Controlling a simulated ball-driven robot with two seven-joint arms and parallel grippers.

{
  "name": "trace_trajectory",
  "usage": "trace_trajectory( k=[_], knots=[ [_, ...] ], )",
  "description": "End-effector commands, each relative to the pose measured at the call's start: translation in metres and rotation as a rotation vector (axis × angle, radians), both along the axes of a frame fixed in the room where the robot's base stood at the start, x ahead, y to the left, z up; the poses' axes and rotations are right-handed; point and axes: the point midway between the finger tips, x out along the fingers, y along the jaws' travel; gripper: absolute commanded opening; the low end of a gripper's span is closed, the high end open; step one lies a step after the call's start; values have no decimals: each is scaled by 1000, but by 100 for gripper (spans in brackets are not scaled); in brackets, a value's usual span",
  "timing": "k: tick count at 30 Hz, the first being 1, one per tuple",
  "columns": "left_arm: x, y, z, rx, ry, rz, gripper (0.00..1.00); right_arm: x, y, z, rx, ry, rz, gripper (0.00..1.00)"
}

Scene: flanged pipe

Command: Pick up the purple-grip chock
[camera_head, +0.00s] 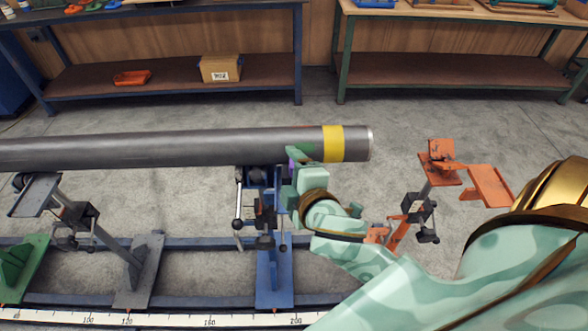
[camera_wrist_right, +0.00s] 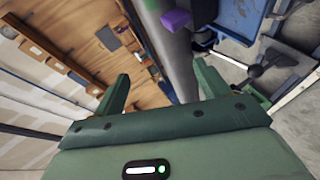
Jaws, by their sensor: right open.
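The purple grip of the chock (camera_head: 291,154) shows as a small patch under the pipe's near side, mostly hidden behind my right gripper (camera_head: 298,172). In the right wrist view the purple grip (camera_wrist_right: 176,19) is a short cylinder at the top, beside the grey pipe. My right gripper (camera_wrist_right: 160,85) is open. Its two green fingers point toward the grip, which lies beyond the fingertips with a gap between. I cannot tell the shape of the chock's body. My left gripper is not in view.
A long grey pipe (camera_head: 180,147) with a yellow band (camera_head: 333,144) lies across the view. A blue stand (camera_head: 273,275) is below it. An orange stand (camera_head: 440,170) stands at right. A ruled rail (camera_head: 160,318) runs along the front. Workbenches (camera_head: 200,70) stand behind.

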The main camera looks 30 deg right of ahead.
Motion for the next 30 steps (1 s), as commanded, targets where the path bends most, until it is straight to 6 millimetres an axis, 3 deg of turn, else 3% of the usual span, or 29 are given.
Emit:
trace_trajectory(
  k=[1,5,8,10,12,14,15,17,18,20,21,23,24,27,30],
  knots=[
    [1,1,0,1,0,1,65,21,18,30,-82,-117,90,75],
    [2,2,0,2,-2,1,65,54,77,104,-358,-442,344,75],
    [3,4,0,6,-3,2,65,58,136,156,-656,-739,556,75],
    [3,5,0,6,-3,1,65,45,184,181,-933,-985,720,75],
    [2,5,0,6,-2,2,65,25,226,185,-1266,-1250,893,75],
    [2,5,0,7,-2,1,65,8,248,169,-1572,-1468,1048,75],
    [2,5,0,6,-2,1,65,1,253,149,-1776,-1598,1157,75],
    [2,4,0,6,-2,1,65,1,242,113,-2069,-1762,1340,75],
    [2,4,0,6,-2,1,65,7,224,90,2079,1707,-1370,75],
    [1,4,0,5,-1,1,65,23,182,63,1872,1455,-1309,75],
    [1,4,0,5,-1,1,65,35,149,52,1745,1309,-1292,75],
    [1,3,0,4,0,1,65,52,97,45,1576,1121,-1295,75],
    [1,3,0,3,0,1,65,61,65,46,1481,1019,-1308,75],
    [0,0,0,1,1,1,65,74,-2,58,1309,838,-1362,75],
    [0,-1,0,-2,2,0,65,77,-41,70,1214,742,-1411,75]
  ],
)
